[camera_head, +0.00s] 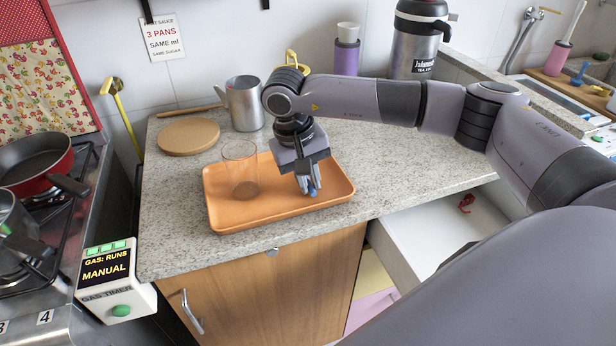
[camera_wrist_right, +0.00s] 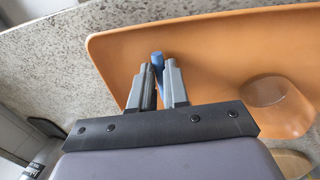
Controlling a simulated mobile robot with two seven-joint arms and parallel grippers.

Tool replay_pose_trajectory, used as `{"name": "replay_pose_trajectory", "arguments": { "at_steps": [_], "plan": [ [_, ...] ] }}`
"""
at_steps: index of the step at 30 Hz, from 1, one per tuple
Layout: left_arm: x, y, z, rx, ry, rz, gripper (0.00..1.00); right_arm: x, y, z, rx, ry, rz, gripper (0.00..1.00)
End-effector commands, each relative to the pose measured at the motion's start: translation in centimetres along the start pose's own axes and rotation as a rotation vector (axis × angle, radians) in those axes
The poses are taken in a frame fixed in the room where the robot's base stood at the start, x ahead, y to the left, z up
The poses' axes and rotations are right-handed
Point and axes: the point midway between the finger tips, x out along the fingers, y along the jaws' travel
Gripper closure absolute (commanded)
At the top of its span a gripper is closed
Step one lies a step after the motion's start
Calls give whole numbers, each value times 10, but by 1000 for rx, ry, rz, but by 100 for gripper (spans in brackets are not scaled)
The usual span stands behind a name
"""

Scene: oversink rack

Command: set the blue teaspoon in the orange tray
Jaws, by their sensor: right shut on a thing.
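The orange tray (camera_head: 232,222) lies on the granite counter, and it also shows in the right wrist view (camera_wrist_right: 220,45). My right gripper (camera_head: 308,190) is over the right part of the tray, pointing down. It is shut on the blue teaspoon (camera_head: 313,192), of which only a small blue end shows below the fingertips. In the right wrist view the blue end of the teaspoon (camera_wrist_right: 157,58) sticks out between the fingers. The rest of the teaspoon is hidden by the gripper. I cannot tell whether it touches the tray floor. My left gripper is not in view.
A clear glass (camera_head: 240,172) stands in the left part of the tray. Behind are a round wooden board (camera_head: 189,136) and a metal pot (camera_head: 245,103). An open white drawer (camera_head: 420,235) with a small red object (camera_head: 466,203) is at right. The counter right of the tray is clear.

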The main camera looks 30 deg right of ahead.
Motion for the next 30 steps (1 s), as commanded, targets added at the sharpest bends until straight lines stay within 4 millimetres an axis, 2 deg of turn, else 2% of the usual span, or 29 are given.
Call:
{"name": "replay_pose_trajectory", "arguments": {
  "at_steps": [5, 6, 17, 20, 30],
  "plan": [
    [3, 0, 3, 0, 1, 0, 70, 5, -1, 0, 0, 0, 0, 100],
    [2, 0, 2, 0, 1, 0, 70, 3, -1, 0, 0, 0, 0, 74],
    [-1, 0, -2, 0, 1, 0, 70, -2, 0, 0, -1, -1, 0, 74],
    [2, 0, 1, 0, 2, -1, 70, -14, -1, -1, -1, 3, -2, 74],
    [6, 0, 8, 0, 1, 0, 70, -87, -1, -1, 0, 4, -2, 74]
  ]
}}
